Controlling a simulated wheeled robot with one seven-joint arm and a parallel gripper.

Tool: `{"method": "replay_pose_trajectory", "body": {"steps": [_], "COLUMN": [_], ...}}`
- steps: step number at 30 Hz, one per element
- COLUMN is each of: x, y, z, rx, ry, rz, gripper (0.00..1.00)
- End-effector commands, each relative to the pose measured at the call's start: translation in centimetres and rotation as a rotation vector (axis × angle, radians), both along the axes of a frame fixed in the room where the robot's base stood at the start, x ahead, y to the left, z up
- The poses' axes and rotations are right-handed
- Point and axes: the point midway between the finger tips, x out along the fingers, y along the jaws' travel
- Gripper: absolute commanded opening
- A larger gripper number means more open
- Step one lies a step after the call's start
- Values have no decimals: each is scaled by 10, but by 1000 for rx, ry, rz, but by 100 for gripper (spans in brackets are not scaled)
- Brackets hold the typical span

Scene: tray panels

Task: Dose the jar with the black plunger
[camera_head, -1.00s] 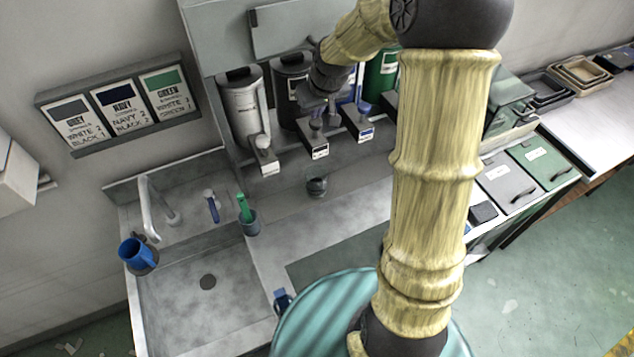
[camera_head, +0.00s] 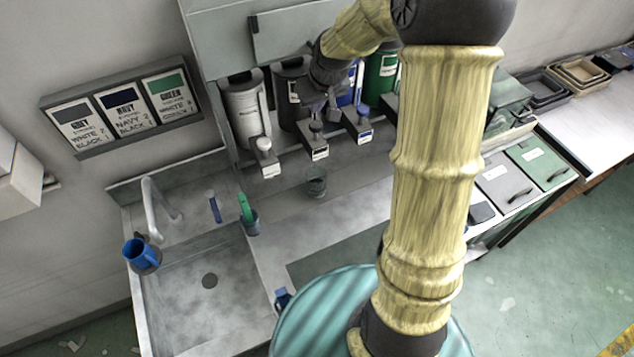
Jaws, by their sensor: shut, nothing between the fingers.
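The jar (camera_head: 316,187), a small clear cup with dark contents low inside, stands on the counter below the middle dispenser. The black plunger (camera_head: 316,127) tops that dispenser's labelled spout block, in front of the dark canister (camera_head: 288,102). My gripper (camera_head: 325,112) is shut and empty, just above and beside the black plunger. My wrist partly hides the fingers, and I cannot tell whether they touch the plunger.
A white-canister plunger (camera_head: 264,144) is to the left, a blue plunger (camera_head: 364,110) to the right. The counter around the jar is clear.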

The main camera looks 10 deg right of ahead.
Motion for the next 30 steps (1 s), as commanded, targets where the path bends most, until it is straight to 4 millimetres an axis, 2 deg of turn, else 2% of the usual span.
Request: {"method": "replay_pose_trajectory", "body": {"steps": [1, 12, 30], "x": [0, 0, -1], "y": [0, 0, 0], "z": [8, 36, 36], "rx": [0, 0, 0], "ry": [0, 0, 1], "rz": [0, 0, -1], "gripper": [0, 0, 0]}}
